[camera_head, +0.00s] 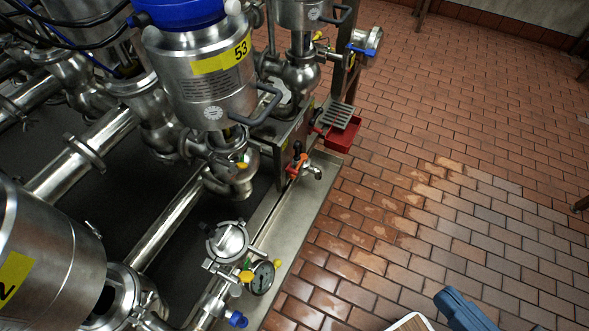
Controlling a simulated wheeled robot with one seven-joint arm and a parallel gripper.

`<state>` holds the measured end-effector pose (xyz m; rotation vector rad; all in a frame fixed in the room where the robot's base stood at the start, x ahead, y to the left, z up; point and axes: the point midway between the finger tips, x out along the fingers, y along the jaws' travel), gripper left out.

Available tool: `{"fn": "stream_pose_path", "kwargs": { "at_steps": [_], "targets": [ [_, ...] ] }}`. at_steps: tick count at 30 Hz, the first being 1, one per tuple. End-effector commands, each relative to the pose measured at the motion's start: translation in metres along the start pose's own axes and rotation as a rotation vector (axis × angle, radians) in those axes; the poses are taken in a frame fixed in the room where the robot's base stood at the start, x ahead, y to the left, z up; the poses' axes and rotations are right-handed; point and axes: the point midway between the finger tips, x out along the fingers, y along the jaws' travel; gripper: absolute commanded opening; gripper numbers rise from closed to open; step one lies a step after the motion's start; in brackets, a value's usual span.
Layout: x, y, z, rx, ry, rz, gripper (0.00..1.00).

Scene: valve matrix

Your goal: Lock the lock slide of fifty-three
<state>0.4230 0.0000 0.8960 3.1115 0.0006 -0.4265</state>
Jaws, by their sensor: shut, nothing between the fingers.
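The valve numbered 53 (205,90) stands upright at the upper middle as a steel cylinder with a blue top. Its yellow label (222,58) shows the number. A dark bracket-like handle (262,108) sticks out from its lower right side. Below it are steel pipe fittings (232,172) with small yellow parts. I cannot tell which part is the lock slide or how it is set. My gripper is not in view.
A red-orange handled tap (297,166) and a red tray (342,137) sit right of the valve. A gauge (262,278) and another steel cylinder (45,262) are nearer. A blue object (462,308) is at the lower edge. The brick floor (450,190) to the right is mostly clear.

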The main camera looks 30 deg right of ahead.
Motion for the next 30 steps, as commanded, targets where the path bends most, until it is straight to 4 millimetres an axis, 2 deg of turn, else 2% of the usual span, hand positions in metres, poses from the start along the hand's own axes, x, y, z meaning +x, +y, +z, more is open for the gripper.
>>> {"fn": "stream_pose_path", "kwargs": {
  "at_steps": [4, 8, 18, 24, 30],
  "targets": [
    [0.012, -0.003, 0.010, -0.015, -0.021, -0.005, 0.00],
    [0.035, -0.008, 0.032, -0.046, -0.073, -0.016, 0.00],
    [0.121, -0.026, 0.090, -0.174, -0.253, -0.055, 0.00],
    [0.175, -0.035, 0.110, -0.259, -0.358, -0.076, 0.00],
    [0.228, -0.042, 0.117, -0.349, -0.462, -0.092, 0.00]
  ]
}}
